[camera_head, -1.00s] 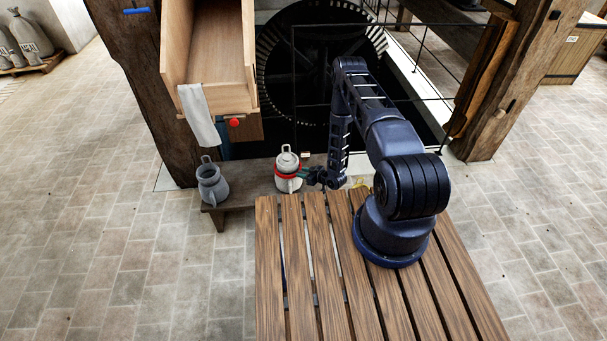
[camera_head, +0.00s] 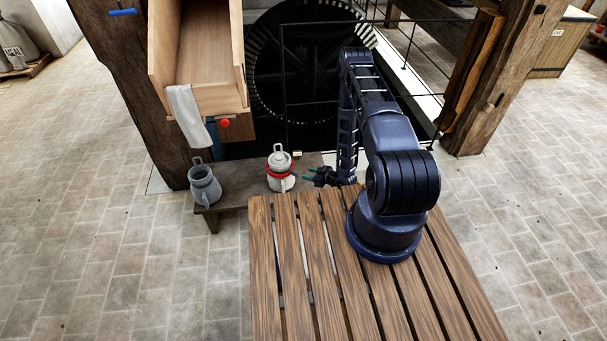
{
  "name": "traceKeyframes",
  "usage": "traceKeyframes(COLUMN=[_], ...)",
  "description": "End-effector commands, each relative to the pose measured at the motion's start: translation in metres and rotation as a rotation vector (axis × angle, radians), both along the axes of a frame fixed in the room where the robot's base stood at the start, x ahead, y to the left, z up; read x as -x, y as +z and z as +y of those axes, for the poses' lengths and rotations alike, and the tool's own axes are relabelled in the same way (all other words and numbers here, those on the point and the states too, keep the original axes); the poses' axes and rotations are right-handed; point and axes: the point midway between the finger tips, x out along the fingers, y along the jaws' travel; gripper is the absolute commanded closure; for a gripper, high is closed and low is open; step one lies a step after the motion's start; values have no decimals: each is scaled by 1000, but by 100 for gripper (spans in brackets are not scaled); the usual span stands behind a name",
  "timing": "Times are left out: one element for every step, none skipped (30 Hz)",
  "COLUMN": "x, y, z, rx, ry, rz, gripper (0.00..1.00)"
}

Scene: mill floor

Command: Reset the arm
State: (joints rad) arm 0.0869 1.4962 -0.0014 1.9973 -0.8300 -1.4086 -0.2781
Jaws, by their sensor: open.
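My gripper (camera_head: 309,175) is at the end of my dark blue arm, low over the bench and pointing left. Its greenish fingertips are apart and hold nothing. A white lidded jug with a red band (camera_head: 280,170) stands upright on the bench just left of the fingertips, with a small gap between. My arm rises from the slatted wooden deck and bends down to the gripper.
A grey open jug (camera_head: 205,186) stands at the left end of the low bench (camera_head: 236,196). Above hangs a wooden chute (camera_head: 208,50) with a white cloth (camera_head: 188,115) and a red knob (camera_head: 225,123). A large dark gear wheel (camera_head: 300,65) and railing stand behind. Thick timber posts flank both sides.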

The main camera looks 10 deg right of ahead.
Motion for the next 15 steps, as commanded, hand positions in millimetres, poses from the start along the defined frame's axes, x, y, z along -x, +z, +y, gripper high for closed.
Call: traceKeyframes(x=[3, 4, 6, 7, 8, 8, 9, 9, 9, 9, 9, 9, 9, 9, 9], y=[2, 3, 4, 5, 5, 5, 6, 6, 6, 6, 6, 6, 6, 5, 5], z=[-4, -5, -7, -8, -9, -9, -9, -10, -10, -10, -10, -10, -10, -10, -10], rx=[0, 0, 0, 0, 0, 0, 0, 0, 0, 0, 0, 0, 0, 0, 0], ry=[-1, -1, -1, -1, 0, 0, 0, 0, 0, 0, 0, 0, 0, 0, 0], rz=[0, 0, -1, -1, -1, -1, -1, -1, -1, -1, -1, -1, -1, -1, -1], gripper=[59, 59, 59, 59, 59, 59, 59, 59, 59, 59, 59, 59, 59, 59, 59])
